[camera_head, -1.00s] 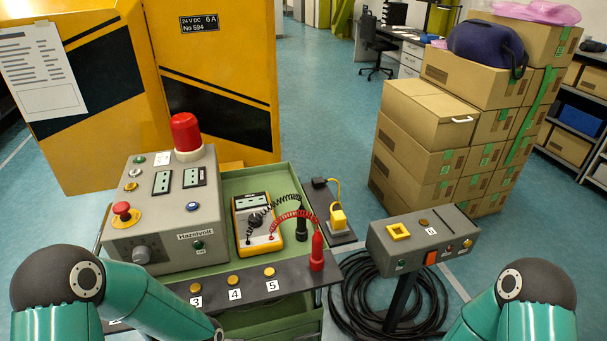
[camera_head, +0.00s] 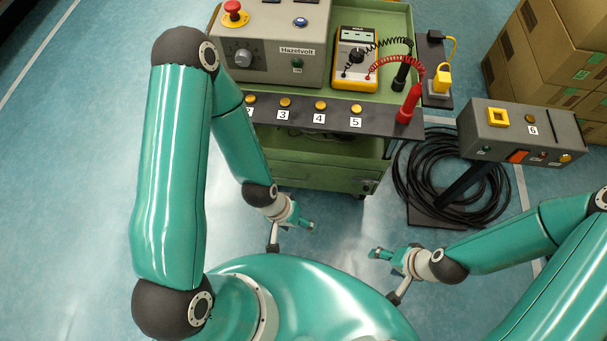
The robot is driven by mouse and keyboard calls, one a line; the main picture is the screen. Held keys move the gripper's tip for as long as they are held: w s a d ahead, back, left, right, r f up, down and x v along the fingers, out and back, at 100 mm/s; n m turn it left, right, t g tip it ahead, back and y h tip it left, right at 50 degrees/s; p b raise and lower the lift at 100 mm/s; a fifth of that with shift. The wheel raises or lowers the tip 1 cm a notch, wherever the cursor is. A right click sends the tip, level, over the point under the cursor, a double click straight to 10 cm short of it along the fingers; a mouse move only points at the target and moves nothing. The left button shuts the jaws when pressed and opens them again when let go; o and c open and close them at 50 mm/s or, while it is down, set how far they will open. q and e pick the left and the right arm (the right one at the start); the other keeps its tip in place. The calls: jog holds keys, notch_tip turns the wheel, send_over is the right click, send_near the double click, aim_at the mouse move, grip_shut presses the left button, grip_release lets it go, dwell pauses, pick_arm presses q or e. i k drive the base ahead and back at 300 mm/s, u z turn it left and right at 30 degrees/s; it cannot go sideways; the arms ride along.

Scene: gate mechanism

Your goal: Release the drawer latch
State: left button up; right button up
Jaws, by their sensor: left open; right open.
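The green cart's drawer front (camera_head: 315,176) faces me below the dark numbered strip. A small grey metal fitting (camera_head: 369,186) sits at its right end; it may be the latch, but it is too small to tell its position. My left gripper (camera_head: 294,228) is open and empty, in front of and below the drawer front, left of the fitting. My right gripper (camera_head: 382,262) is open and empty, nearer to me and below the fitting. Both are apart from the cart.
The strip (camera_head: 335,116) carries brass buttons and a red probe (camera_head: 409,104). The grey Hazelvolt panel (camera_head: 272,48) and a yellow meter (camera_head: 355,58) stand on the cart. At right are a pedestal box (camera_head: 520,130), coiled black cable (camera_head: 425,190) and cartons (camera_head: 540,60). Floor at left is clear.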

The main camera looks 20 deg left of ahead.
aim_at(366, 188)
jog(key=z, duration=0.8)
jog(key=i, duration=0.5)
jog(key=u, duration=1.25)
